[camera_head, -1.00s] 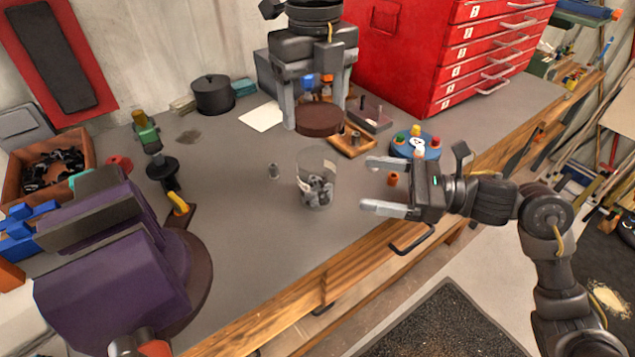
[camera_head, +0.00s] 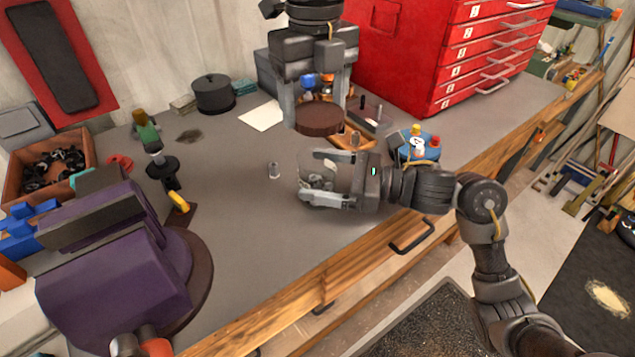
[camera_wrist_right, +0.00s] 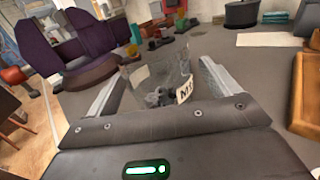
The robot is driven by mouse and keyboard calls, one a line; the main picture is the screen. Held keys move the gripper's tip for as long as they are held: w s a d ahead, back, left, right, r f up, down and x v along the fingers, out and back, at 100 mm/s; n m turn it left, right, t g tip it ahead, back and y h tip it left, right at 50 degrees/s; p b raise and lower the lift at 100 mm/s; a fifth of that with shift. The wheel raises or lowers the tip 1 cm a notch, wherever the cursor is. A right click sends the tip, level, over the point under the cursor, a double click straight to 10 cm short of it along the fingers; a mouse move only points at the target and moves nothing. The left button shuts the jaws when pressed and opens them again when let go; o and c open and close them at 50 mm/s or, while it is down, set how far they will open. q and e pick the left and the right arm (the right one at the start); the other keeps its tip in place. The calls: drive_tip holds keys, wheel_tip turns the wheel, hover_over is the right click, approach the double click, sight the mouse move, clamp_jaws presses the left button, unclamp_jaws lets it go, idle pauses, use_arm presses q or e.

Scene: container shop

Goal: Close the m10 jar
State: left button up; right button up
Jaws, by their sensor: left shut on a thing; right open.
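The clear jar (camera_head: 314,183) stands on the grey bench with dark metal pieces in it. In the right wrist view the jar (camera_wrist_right: 158,78) shows a white label reading M1 and a partly hidden digit. My right gripper (camera_head: 322,180) is open, with one finger on each side of the jar; I cannot tell whether they touch it. My left gripper (camera_head: 318,112) is shut on a round dark brown lid (camera_head: 319,119), held level above the bench, behind the jar. The jar's top has no lid on it.
A purple vise (camera_head: 110,265) stands at the left front. A red drawer cabinet (camera_head: 440,60) is at the back right. A blue round holder (camera_head: 418,150) and a wooden tray (camera_head: 345,143) are behind my right gripper.

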drive_tip(key=c, duration=1.5)
use_arm(q)
drive_tip(key=shift+f, duration=2.5)
drive_tip(key=shift+f, duration=0.15)
drive_tip(key=shift+f, duration=0.75)
drive_tip(key=shift+f, duration=0.55)
